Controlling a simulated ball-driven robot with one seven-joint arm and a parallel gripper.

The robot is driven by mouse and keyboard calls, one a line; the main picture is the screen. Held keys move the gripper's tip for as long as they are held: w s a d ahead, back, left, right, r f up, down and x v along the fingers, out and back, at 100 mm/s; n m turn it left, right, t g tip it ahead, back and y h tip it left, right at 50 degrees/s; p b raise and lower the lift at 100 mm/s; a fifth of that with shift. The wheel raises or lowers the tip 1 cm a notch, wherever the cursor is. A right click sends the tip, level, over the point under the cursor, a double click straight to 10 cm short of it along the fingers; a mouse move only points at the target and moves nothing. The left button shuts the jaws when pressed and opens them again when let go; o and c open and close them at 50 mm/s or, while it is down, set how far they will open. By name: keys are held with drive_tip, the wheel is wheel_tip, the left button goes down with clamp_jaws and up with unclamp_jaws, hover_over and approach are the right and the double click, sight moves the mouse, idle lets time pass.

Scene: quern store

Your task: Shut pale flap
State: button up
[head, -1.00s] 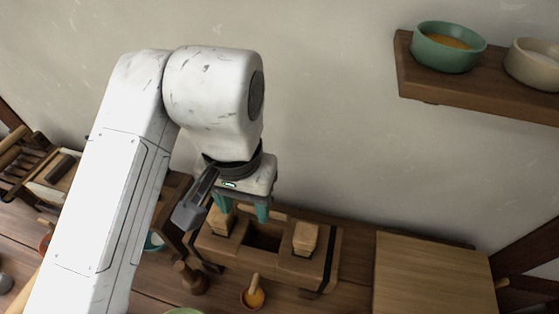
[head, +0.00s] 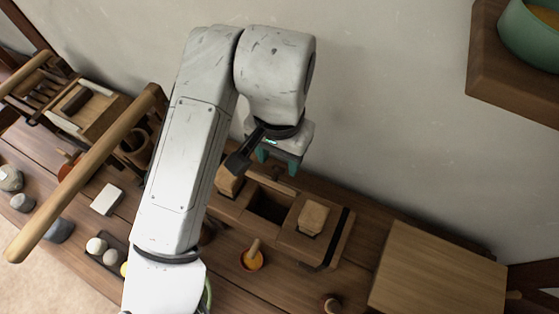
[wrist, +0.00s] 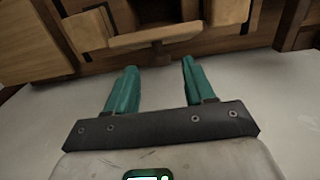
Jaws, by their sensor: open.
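A long brown wooden box (head: 290,238) stands on the bench against the wall, with a dark open compartment in its middle. A pale flap (head: 271,183) shows at the back edge of that opening, raised and seen nearly edge-on. In the wrist view the pale flap (wrist: 155,38) is a light board just beyond my fingertips. My gripper (head: 277,164) is open and empty, with teal fingers, above and behind the flap. In the wrist view my gripper (wrist: 158,66) has a clear gap between its fingers. I cannot tell whether it touches the flap.
Pale wooden blocks sit on the box, right (head: 313,219) and left (head: 229,180) of the opening. An orange bowl (head: 252,260) stands in front. A shelf with a green bowl (head: 535,35) juts out upper right.

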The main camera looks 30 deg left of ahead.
sight(278, 177)
drive_tip(key=shift+f, duration=1.4)
clamp_jaws()
